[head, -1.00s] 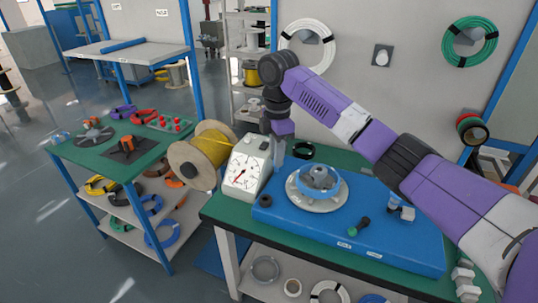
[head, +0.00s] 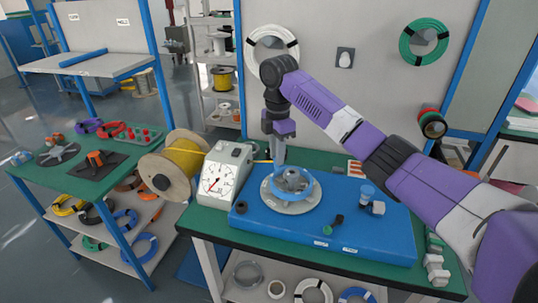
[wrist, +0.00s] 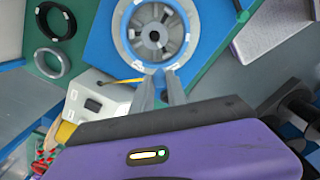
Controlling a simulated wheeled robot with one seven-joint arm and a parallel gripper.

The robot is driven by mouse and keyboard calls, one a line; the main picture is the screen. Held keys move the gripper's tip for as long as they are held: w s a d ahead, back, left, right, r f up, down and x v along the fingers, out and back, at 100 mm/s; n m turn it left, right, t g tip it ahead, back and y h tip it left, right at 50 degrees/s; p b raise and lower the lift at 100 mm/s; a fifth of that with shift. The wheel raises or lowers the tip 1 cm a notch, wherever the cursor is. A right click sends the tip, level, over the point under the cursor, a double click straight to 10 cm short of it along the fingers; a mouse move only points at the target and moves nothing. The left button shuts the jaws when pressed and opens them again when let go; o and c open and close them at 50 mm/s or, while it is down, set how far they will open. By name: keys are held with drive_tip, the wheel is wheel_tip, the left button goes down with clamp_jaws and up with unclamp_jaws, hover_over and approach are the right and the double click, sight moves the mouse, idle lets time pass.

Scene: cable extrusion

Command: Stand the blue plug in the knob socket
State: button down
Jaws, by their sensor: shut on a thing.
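My gripper (wrist: 161,84) has its two fingertips close together at the rim of a blue ring (wrist: 127,44). The ring sits around a grey hub (wrist: 155,38) on a pale disc. In the head view my gripper (head: 279,168) reaches down to the far left side of this blue ring (head: 309,190). I cannot tell which part is the knob socket.
The blue board (head: 370,240) lies on a green bench. A dial gauge box (head: 222,172) and yellow spool (head: 177,162) stand to the left. A small dark ring (head: 241,207) and a black-and-green knob (head: 335,224) are on the board. Its front right is clear.

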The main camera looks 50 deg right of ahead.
drive_tip(key=s+d, duration=0.1)
drive_tip(key=d, duration=0.2)
drive_tip(key=s+d, duration=0.1)
drive_tip(key=d, duration=0.1)
drive_tip(key=shift+s+p, duration=0.3)
drive_tip(key=shift+s, duration=0.05)
drive_tip(key=shift+f, duration=0.15)
idle(0.3)
drive_tip(key=shift+f+b, duration=0.45)
drive_tip(key=shift+f, duration=1.4)
drive_tip(key=shift+f, duration=0.4)
drive_tip(key=c, duration=1.2)
unclamp_jaws()
drive_tip(key=shift+c, duration=0.2)
